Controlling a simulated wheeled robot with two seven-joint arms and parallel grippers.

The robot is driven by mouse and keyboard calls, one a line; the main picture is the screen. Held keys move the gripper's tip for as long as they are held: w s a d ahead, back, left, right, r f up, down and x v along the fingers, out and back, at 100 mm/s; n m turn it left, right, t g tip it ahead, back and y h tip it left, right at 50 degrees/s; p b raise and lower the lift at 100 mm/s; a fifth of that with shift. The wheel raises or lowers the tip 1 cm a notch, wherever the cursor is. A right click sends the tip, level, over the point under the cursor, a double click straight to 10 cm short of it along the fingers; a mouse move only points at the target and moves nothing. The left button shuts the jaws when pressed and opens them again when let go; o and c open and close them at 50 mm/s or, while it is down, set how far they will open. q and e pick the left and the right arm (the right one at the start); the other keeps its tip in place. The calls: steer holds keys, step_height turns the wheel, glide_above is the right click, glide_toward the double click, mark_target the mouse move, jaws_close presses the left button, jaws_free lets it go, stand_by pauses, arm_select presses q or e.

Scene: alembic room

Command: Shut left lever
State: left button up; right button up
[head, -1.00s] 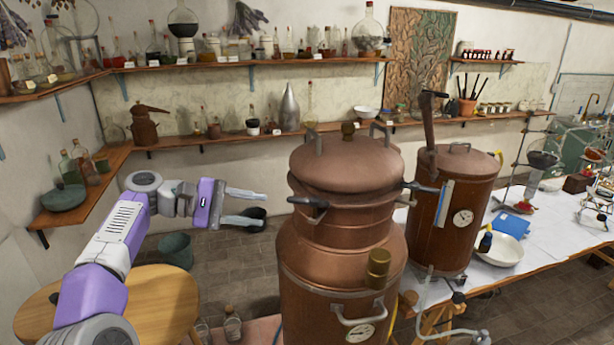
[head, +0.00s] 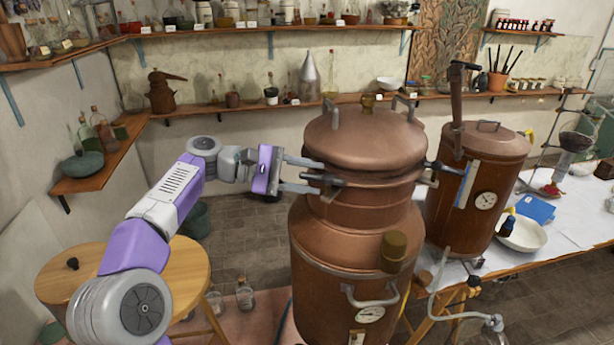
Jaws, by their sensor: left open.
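The large copper still (head: 352,240) stands in the middle of the head view, with its domed lid (head: 365,140) on top. The left lever (head: 328,179), a dark handle on the left side of the still's collar, points left toward my gripper. My left gripper (head: 314,178) is open at the lever, with one finger above its dark end and one below. I cannot tell whether either finger touches it. A second lever (head: 446,167) sticks out on the right side of the collar. My right gripper is out of view.
A second copper vessel (head: 485,205) with a tall pipe stands close on the right. A white-topped table (head: 560,225) lies beyond it. A round wooden stool (head: 185,270) is below my left arm. Shelves with glassware (head: 230,108) line the back wall.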

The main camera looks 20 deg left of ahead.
arm_select(q)
steer(key=shift+w, duration=0.15)
steer(key=shift+c, duration=1.3)
jaws_close()
steer(key=s+n+t+y+b, duration=0.1)
steer(key=n+t+y, duration=0.1)
steer(key=s+d+n+t+y+b, duration=0.1)
steer(key=n+t+y+b, duration=0.1)
steer(key=n, duration=0.1)
steer(key=n+t+y+b, duration=0.1)
steer(key=n+t+y, duration=0.1)
steer(key=t+y, duration=0.1)
steer(key=shift+s+d+r+b, duration=0.15)
steer(key=shift+s+d+b, duration=0.1)
steer(key=shift+s+b, duration=0.15)
steer(key=shift+s+d+n+t+y+p, duration=0.15)
steer(key=shift+d+n+t+y+p, duration=0.15)
steer(key=shift+n+y+p, duration=1.3)
steer(key=shift+s+d+n+t+y+p, duration=0.35)
steer(key=shift+n+y+p, duration=0.7)
steer(key=shift+y+p, duration=0.95)
steer(key=shift+d+n+t+y+p, duration=0.15)
steer(key=shift+d+n+y+p, duration=0.3)
steer(key=shift+n+y+p, duration=1.35)
steer(key=shift+m+h+p, duration=0.3)
steer(key=shift+m+p, duration=0.05)
steer(key=shift+p, duration=0.05)
